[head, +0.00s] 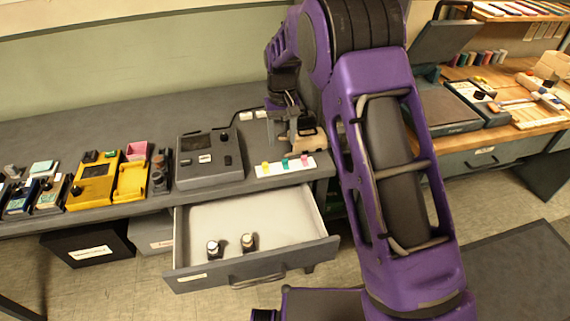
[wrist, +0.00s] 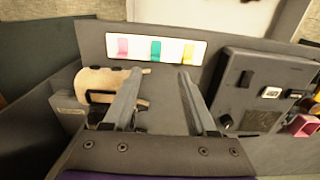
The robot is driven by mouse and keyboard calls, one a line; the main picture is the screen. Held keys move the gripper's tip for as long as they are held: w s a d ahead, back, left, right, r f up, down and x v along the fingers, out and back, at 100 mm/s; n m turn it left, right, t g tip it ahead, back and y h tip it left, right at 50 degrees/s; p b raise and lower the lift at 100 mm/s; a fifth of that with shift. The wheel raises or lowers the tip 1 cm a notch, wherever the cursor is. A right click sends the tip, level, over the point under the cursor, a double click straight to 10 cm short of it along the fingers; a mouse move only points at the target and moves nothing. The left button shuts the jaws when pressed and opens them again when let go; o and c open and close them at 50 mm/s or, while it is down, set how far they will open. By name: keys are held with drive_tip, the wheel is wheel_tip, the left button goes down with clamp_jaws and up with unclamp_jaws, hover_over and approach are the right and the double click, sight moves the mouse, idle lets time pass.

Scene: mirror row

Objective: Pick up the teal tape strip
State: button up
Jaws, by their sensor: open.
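The teal tape strip (head: 285,163) is the middle one of three strips on a white card (head: 259,172) near the front edge of the grey bench. A yellow strip (head: 265,168) is on its left and a pink strip (head: 304,160) on its right in the head view. In the wrist view the teal strip (wrist: 155,50) shows just beyond my fingertips, between the pink and yellow strips. My gripper (wrist: 163,74) is open, with nothing between its fingers. It points down over the bench behind the card, apart from the strip.
A tan, rounded object (wrist: 97,82) stands close beside one finger. A dark grey device (head: 209,160) stands left of the card. An open drawer (head: 205,282) below holds two small dark bottles. Yellow devices (head: 93,184) stand further left.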

sight(286, 164)
drive_tip(key=f, duration=0.8)
drive_tip(key=shift+w+d, duration=0.25)
drive_tip(key=shift+d, duration=0.1)
drive_tip(key=shift+r, duration=0.1)
clamp_jaws()
